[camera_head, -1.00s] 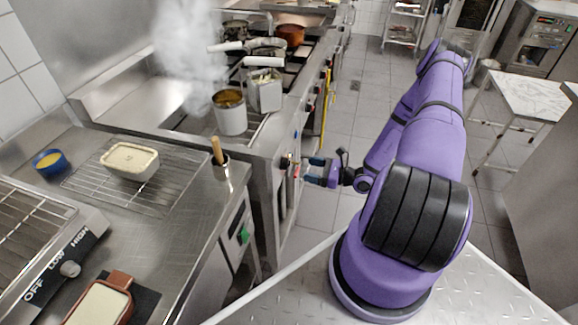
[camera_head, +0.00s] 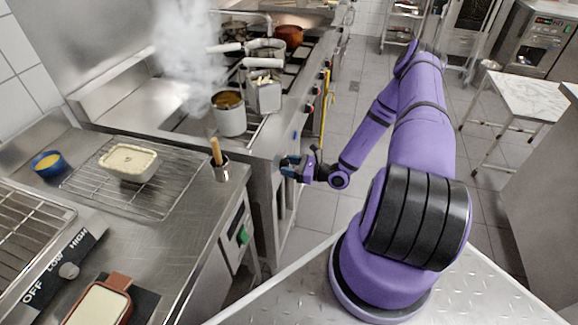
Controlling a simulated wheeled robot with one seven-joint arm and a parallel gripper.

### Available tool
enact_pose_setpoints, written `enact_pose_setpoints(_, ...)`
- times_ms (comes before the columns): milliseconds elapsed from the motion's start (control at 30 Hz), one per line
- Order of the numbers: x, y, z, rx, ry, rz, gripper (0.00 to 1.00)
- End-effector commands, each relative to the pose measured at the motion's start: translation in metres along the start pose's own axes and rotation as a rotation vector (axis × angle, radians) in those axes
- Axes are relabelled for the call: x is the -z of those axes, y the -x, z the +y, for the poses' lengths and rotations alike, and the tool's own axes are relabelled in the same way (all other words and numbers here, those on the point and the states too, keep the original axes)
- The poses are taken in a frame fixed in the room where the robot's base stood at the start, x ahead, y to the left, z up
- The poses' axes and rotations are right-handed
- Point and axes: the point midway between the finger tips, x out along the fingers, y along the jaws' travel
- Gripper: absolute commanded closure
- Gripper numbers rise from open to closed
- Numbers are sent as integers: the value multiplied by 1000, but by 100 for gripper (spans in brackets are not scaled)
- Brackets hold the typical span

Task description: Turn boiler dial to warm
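My gripper (camera_head: 287,167) has its blue-tipped fingers at the front panel of the steel range (camera_head: 262,140), just below its top edge. The dark dial that showed there a second ago is now covered by the fingers. I cannot tell whether the fingers touch it or are closed around it. No "warm" marking is readable on this panel. Several other knobs, one of them a dark knob (camera_head: 308,108), run along the same front farther back.
A steaming pot (camera_head: 229,117) stands on the range above my gripper. The floor aisle (camera_head: 345,120) is clear.

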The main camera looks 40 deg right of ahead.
Motion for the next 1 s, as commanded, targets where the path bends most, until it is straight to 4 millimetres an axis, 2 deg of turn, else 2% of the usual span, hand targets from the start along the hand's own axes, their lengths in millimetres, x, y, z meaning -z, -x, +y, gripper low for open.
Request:
enact_pose_setpoints(33, 0, 0, 0, 0, 0, 0, 60)
enact_pose_setpoints(100, 0, 0, 0, 0, 0, 0, 77)
enact_pose_setpoints(133, 0, 0, 0, 0, 0, 0, 80)
enact_pose_setpoints(567, 0, 0, 0, -1, 82, 0, 80)
enact_pose_setpoints(1000, 0, 0, 0, -1, 449, 0, 80)
